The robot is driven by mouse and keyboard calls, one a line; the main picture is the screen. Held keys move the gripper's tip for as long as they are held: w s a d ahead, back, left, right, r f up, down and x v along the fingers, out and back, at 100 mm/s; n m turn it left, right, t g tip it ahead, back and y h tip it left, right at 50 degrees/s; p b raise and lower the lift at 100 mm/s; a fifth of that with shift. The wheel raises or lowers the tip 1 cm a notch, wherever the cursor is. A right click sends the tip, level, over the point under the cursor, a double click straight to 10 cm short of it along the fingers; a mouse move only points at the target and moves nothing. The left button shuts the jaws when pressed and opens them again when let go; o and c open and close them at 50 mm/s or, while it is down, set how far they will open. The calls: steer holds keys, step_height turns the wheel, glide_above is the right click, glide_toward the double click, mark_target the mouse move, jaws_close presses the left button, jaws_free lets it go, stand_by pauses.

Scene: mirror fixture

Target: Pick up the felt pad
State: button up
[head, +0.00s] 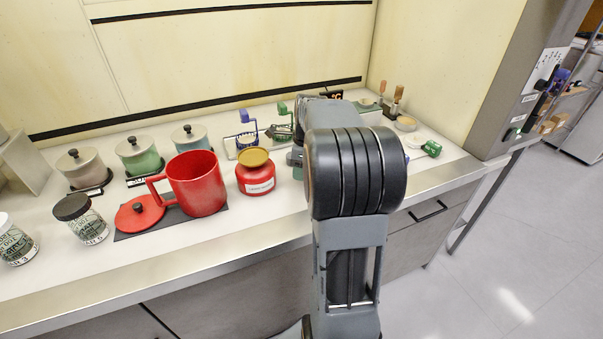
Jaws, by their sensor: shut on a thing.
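My arm rises in front of the counter, and its large dark elbow covers the middle of the view. My gripper (296,156) shows only in part at the left of the elbow, low over the counter. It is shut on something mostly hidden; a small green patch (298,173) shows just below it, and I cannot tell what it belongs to. I cannot make out the felt pad with certainty. A pale flat disc (415,142) lies right of my arm beside a green-handled object (432,148).
Left of my arm stand a red jar with an ochre lid (257,172) and a red mug (196,183) on a dark mat (125,236). Bare counter (275,212) lies along the front.

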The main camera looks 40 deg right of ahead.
steer(key=s+a+r, duration=0.7)
steer(key=s+r, duration=0.3)
steer(key=s, duration=0.2)
steer(key=shift+r, duration=0.3)
steer(key=shift+s, duration=0.1)
